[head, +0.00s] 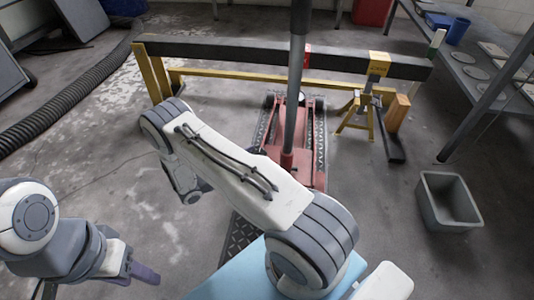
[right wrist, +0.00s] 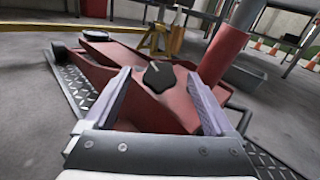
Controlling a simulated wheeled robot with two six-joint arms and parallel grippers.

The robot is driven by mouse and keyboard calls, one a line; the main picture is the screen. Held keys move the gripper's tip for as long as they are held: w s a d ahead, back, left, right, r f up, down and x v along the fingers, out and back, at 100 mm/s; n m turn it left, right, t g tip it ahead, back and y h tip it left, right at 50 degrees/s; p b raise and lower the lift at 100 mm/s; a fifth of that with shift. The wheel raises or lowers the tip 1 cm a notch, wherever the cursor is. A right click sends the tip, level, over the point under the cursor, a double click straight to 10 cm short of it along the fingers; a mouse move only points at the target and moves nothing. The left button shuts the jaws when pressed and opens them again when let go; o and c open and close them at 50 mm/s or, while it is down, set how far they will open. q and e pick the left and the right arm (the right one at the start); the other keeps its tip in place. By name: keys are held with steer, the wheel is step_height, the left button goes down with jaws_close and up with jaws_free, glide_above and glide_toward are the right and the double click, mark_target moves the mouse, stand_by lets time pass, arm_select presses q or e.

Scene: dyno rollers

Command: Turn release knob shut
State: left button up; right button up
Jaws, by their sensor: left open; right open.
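The release knob (right wrist: 159,76) is black, with a pale line on its top, and sits on the red floor jack (right wrist: 128,55) in the right wrist view. My right gripper (right wrist: 159,73) is open, with its two fingers on either side of the knob in the picture; I cannot tell whether they touch it. In the head view the red jack (head: 307,170) stands beyond my right arm, which hides the knob and right gripper there. My left gripper (head: 143,273) is open and empty at the lower left, away from the jack.
The jack's upright handle (head: 296,90) rises beside the work area. A dark beam (head: 240,55) on yellow stands (head: 370,105) crosses behind. A grey bin (head: 448,202) stands on the floor at right, and a black hose (head: 70,95) lies at left.

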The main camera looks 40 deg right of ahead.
mark_target(258, 156)
steer(key=d+b, duration=0.1)
steer(key=d, duration=0.1)
steer(key=d+b, duration=0.1)
steer(key=d, duration=0.1)
steer(key=shift+s+d+f, duration=0.2)
steer(key=shift+d, duration=0.05)
steer(key=shift+d+r+b, duration=0.2)
steer(key=shift+d+b, duration=0.1)
steer(key=shift+d, duration=0.35)
steer(key=c, duration=1.4)
steer(key=shift+o, duration=0.2)
steer(key=shift+s, duration=0.1)
